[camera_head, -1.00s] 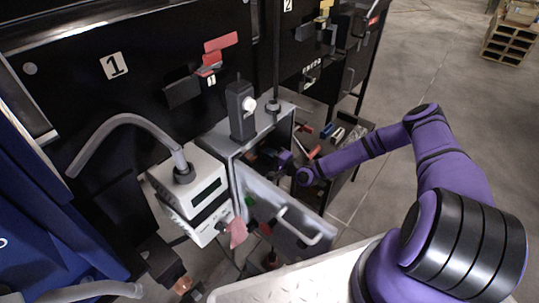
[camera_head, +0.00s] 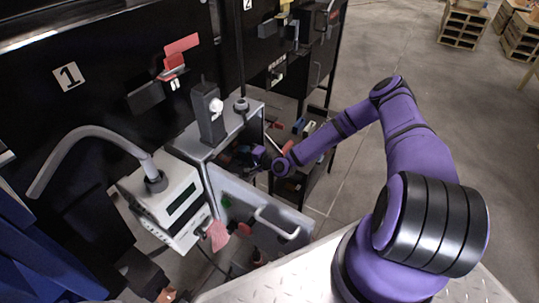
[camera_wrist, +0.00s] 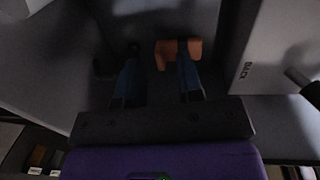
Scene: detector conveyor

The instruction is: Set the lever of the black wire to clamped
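In the wrist view my gripper (camera_wrist: 160,80) has its two dark blue fingers apart, inside a dim grey housing. An orange-brown lever-like piece (camera_wrist: 178,50) lies at the right fingertip and reaches partly across the gap; contact is unclear. A dark piece (camera_wrist: 132,50) is by the left fingertip. A grey panel at right bears sideways lettering that seems to read BLACK (camera_wrist: 244,70), with a black cylindrical piece (camera_wrist: 302,85) beside it, perhaps the wire's end. In the head view my gripper (camera_head: 255,160) is inside the open grey box (camera_head: 205,150), its fingertips hard to see.
The box's open door (camera_head: 235,195) with a white handle (camera_head: 277,222) stands close below my forearm. A white instrument (camera_head: 172,205) with a grey hose is at left. A shelf of tools (camera_head: 305,140) lies behind my wrist.

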